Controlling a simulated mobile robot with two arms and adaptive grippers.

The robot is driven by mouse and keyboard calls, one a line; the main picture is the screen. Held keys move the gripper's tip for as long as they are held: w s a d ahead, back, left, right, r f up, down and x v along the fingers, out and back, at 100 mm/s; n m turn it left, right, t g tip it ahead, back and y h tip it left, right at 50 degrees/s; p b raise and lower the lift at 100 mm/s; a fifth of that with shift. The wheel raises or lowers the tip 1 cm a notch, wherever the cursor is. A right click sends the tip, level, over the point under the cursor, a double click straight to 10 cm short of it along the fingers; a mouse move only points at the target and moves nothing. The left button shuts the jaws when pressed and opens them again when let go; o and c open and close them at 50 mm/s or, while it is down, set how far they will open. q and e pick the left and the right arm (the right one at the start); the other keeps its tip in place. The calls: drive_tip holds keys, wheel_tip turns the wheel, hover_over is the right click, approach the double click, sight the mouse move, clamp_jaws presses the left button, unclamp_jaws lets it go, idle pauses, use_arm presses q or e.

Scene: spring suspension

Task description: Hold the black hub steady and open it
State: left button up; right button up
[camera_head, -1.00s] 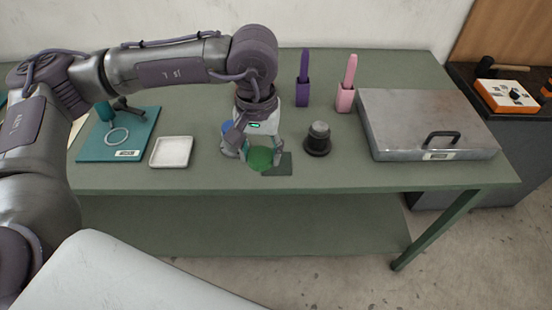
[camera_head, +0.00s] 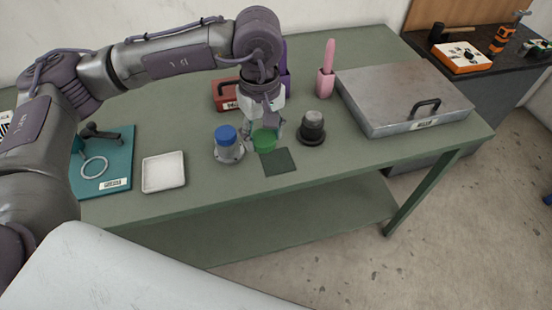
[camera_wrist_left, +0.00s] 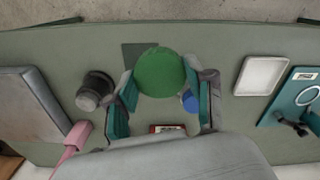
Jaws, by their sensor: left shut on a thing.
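The black hub (camera_head: 312,129) stands upright on the green table, with a grey top and a wide dark base. It also shows in the left wrist view (camera_wrist_left: 95,91), left of my gripper. My left gripper (camera_head: 264,135) is shut on a round green piece (camera_head: 264,143), just left of the hub and apart from it. In the left wrist view the green piece (camera_wrist_left: 160,73) sits between the two teal-padded fingers (camera_wrist_left: 160,92). My right gripper is not in view.
A blue-topped grey hub (camera_head: 228,146) stands close left of my gripper. A dark green mat (camera_head: 279,162) lies in front. A white tray (camera_head: 163,171) and teal board (camera_head: 118,178) are left. A metal case (camera_head: 395,92), pink holder (camera_head: 325,84) and red box (camera_head: 226,96) stand around.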

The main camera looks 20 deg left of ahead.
use_arm(q)
drive_tip(key=shift+w+d+n, duration=0.25)
drive_tip(key=shift+d+n, duration=0.05)
drive_tip(key=shift+n, duration=0.6)
drive_tip(key=w+d+f+n, duration=0.15)
drive_tip(key=d+n, duration=0.25)
drive_tip(key=n, duration=1)
drive_tip(key=w+d+n, duration=0.3)
drive_tip(key=d+n, duration=0.2)
drive_tip(key=n, duration=0.9)
drive_tip(key=n+p, duration=0.4)
drive_tip(key=n, duration=0.8)
hover_over(277, 161)
wheel_tip(277, 161, down, 8)
drive_tip(key=shift+d+r, duration=0.1)
wheel_tip(277, 161, down, 4)
drive_tip(key=shift+r+p, duration=0.15)
drive_tip(key=shift+p, duration=0.65)
drive_tip(key=shift+f, duration=0.25)
